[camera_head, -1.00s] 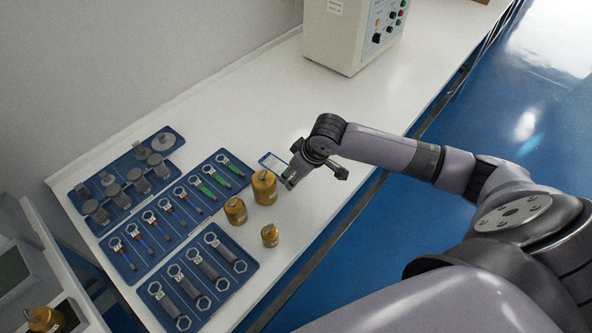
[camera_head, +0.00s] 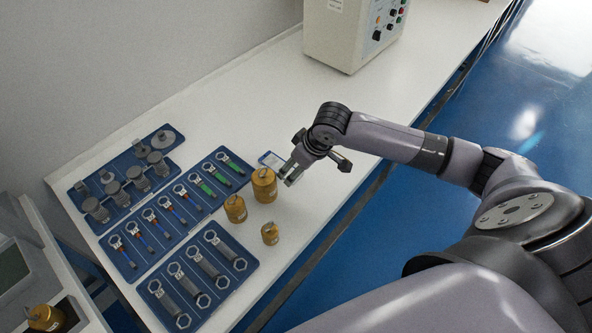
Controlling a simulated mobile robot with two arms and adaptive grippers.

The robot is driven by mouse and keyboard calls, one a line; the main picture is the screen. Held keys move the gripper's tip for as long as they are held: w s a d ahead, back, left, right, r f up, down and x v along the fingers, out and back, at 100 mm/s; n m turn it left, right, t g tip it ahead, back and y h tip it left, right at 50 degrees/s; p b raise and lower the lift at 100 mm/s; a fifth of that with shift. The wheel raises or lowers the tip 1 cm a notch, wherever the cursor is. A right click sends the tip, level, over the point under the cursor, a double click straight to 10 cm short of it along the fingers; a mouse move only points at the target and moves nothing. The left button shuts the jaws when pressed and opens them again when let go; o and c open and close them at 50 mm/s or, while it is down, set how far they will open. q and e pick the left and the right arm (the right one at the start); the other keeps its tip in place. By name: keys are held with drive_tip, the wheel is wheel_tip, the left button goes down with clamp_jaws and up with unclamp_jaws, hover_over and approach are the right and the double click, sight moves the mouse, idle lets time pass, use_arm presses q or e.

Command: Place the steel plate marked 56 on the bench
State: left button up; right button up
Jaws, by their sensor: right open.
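The white bench (camera_head: 240,110) runs diagonally across the view. I cannot make out any steel plate marked 56; no number is readable. A small flat blue-edged pale piece (camera_head: 270,159) lies on the bench, partly beside my right gripper, and I cannot tell what it is. My right gripper (camera_head: 288,179) is open with its fingers pointing down, low over the bench just right of the tallest brass weight (camera_head: 264,186). No held object shows between its fingers. My left gripper is not in view.
Two more brass weights (camera_head: 235,209) stand nearby. Blue trays (camera_head: 155,223) with wrench-like tools and grey weights cover the bench's left end. A cream tester box (camera_head: 345,45) stands at the back. The bench between box and trays is clear. A side table is lower left.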

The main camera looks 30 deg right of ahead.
drive_tip(key=v, duration=1)
drive_tip(key=shift+s+r, duration=0.15)
drive_tip(key=shift+r, duration=0.05)
